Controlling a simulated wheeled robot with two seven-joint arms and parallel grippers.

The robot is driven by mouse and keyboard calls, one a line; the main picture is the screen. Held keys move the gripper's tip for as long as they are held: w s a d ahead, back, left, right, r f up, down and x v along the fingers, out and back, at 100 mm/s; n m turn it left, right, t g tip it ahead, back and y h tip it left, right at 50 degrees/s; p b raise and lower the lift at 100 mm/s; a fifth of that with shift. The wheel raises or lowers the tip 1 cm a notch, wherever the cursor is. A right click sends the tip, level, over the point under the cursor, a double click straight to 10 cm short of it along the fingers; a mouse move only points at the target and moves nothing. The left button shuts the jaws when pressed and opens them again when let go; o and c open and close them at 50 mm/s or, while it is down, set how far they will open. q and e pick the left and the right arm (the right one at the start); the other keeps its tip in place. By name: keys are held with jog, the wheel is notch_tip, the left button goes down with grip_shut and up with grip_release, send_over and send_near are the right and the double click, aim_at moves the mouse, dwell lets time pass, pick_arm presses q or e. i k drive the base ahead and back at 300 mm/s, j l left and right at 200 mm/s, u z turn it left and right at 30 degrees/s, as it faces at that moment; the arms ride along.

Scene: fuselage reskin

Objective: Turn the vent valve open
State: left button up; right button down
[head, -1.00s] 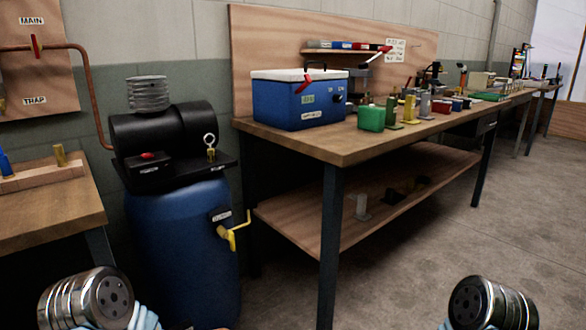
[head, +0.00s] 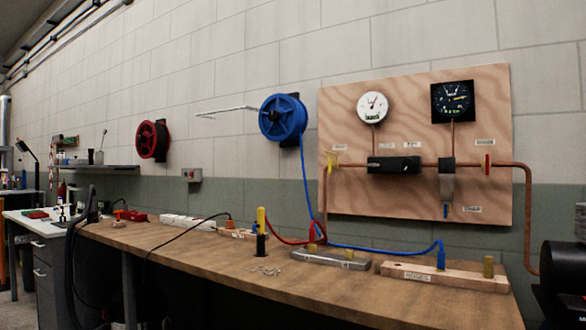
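A plywood board (head: 350,205) on the wall carries a copper pipe line with several fittings. A yellow handle (head: 333,161) sits at the left end of the line and a red handle (head: 488,164) at the right end, upright. A small blue-tipped part (head: 446,210) hangs below a grey bowl-like fitting (head: 446,187). The small labels are too blurred to read here, so I cannot tell which handle is the vent valve. A white gauge (head: 372,107) and a black gauge (head: 452,101) are above the pipe. Neither of my grippers is in view.
A wooden bench (head: 230,262) runs below the board, holding a wooden block (head: 445,279), a grey block (head: 330,260) and hoses. A blue reel (head: 283,117) and red reel (head: 152,140) hang on the wall. A black tank (head: 562,285) stands at the right edge.

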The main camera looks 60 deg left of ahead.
aim_at(331, 165)
jog(key=u, duration=1.9)
jog(key=j+z, duration=0.2)
jog(key=z, duration=0.3)
jog(key=j+z, duration=0.25)
jog(key=z, duration=0.2)
jog(key=j+z, duration=0.2)
jog(key=z, duration=0.3)
